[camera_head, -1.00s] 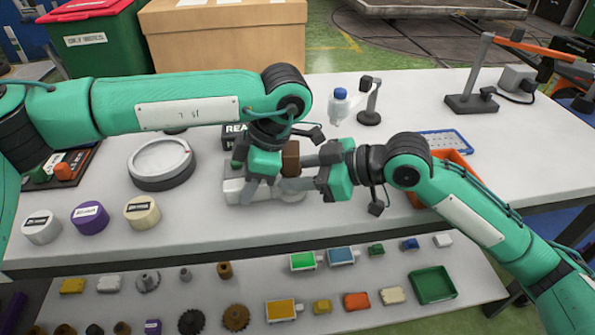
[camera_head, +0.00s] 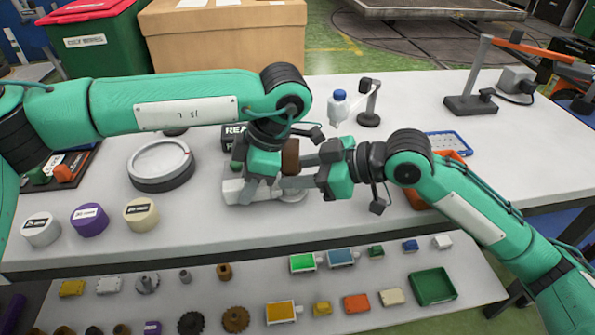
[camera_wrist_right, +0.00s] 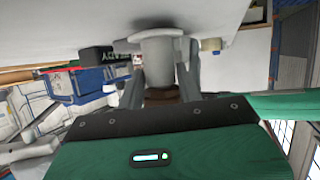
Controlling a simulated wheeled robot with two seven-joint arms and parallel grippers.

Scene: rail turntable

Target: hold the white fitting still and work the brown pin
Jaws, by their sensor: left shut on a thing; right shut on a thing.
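The white fitting (camera_head: 233,190) lies on the white table, mostly hidden by my left gripper. My left gripper (camera_head: 258,186) points down over it and is shut on it. The brown pin (camera_head: 290,154) stands upright at the fitting's right side. My right gripper (camera_head: 290,172) comes in level from the right and is shut on the pin, with a finger on either side. In the right wrist view, a pale grey cylinder (camera_wrist_right: 160,55) and a brown part of the pin (camera_wrist_right: 163,94) show between the fingers. The exact contact is hard to see.
A round white dial (camera_head: 160,160) and several labelled round pots (camera_head: 90,218) stand to the left. A blue-capped bottle (camera_head: 339,106) and a small stand (camera_head: 369,117) are behind. An orange tray (camera_head: 417,197) is partly behind my right arm. A lower shelf holds several small parts.

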